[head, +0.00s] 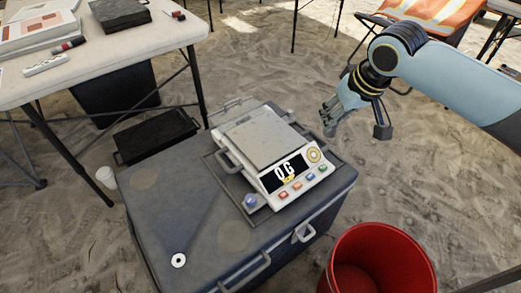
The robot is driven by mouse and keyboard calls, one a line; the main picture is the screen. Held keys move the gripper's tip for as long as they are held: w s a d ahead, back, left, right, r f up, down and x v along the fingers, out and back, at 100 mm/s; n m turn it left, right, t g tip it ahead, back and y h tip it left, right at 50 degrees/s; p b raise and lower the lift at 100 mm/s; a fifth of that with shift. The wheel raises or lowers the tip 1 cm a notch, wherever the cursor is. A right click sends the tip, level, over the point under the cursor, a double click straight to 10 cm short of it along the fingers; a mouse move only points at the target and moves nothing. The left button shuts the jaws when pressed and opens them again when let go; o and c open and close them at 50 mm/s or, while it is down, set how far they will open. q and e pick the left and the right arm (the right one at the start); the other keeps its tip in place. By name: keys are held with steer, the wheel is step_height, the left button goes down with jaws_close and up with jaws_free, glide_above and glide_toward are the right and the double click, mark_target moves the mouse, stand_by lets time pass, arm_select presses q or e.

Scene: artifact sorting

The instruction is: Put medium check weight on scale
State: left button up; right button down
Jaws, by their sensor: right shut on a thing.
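The scale (286,186) sits on a blue-grey cooler box, its display reading 0 g, with a flat, empty weighing plate (265,138). My right gripper (331,121) comes in from the upper right and hangs above and to the right of the scale's far edge, apart from the plate. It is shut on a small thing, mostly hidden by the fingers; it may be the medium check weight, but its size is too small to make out. No other check weight can be clearly told in view. My left gripper is not in view.
The cooler (190,215) has handles and a small white ring (178,260) on its lid. A red bucket (382,262) stands at the lower right. A table (125,55) with a black box and markers stands at the upper left. A white cup (106,177) is on the sand.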

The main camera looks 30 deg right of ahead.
steer(key=shift+b+x, duration=0.55)
steer(key=shift+x, duration=0.45)
steer(key=shift+w+d+f+n+b, duration=0.1)
steer(key=shift+d+f+n+b, duration=0.05)
steer(key=shift+n+b, duration=0.15)
steer(key=shift+y, duration=0.3)
steer(key=w+a+f+b, duration=0.1)
steer(key=w+f, duration=0.1)
steer(key=w, duration=0.1)
steer(key=w+a+f+b, duration=0.1)
steer(key=w+f+b, duration=0.1)
steer(key=w, duration=0.2)
steer(key=w+a+f+b, duration=0.1)
steer(key=w+f+b, duration=0.1)
steer(key=w, duration=0.2)
steer(key=shift+a+f, duration=0.1)
steer(key=shift+f, duration=0.25)
step_height(320, 180, down, 4)
steer(key=shift+f+b, duration=0.1)
steer(key=shift+b, duration=1.05)
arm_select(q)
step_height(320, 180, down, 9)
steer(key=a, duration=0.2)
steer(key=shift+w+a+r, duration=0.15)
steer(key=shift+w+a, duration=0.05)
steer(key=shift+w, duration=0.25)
arm_select(e)
steer(key=shift+r, duration=0.2)
